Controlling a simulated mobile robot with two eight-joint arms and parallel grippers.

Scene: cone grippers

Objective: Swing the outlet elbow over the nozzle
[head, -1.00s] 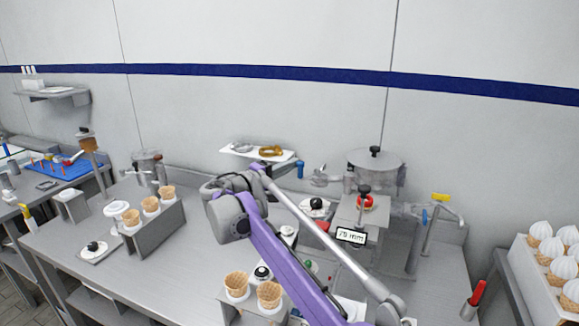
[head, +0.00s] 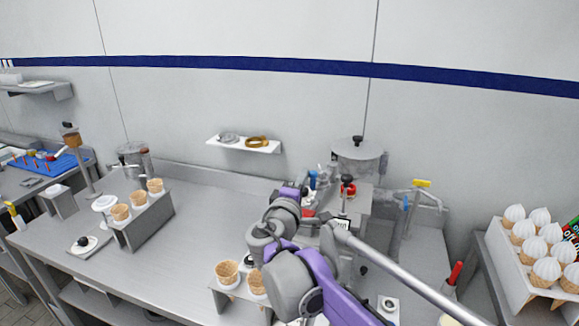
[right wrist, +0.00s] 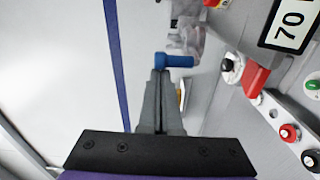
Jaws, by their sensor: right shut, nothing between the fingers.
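The outlet elbow shows as a clear and grey fitting (right wrist: 187,35) with a blue handle (right wrist: 175,60) in the right wrist view. In the head view the blue handle (head: 312,179) stands upright just beyond my right wrist, left of the hopper machine. My right gripper (right wrist: 158,73) is shut and empty, its fingertips right beside the near end of the blue handle; I cannot tell whether they touch. My right arm hides part of the machine in the head view, and I cannot make out the nozzle. My left gripper is out of view.
The hopper machine (head: 358,160) stands behind my arm, with a red lever (right wrist: 256,80) and buttons beside it. A wall shelf (head: 228,144) holds rings. A cone rack (head: 148,222) stands left. A yellow-handled tap (head: 421,184) is right.

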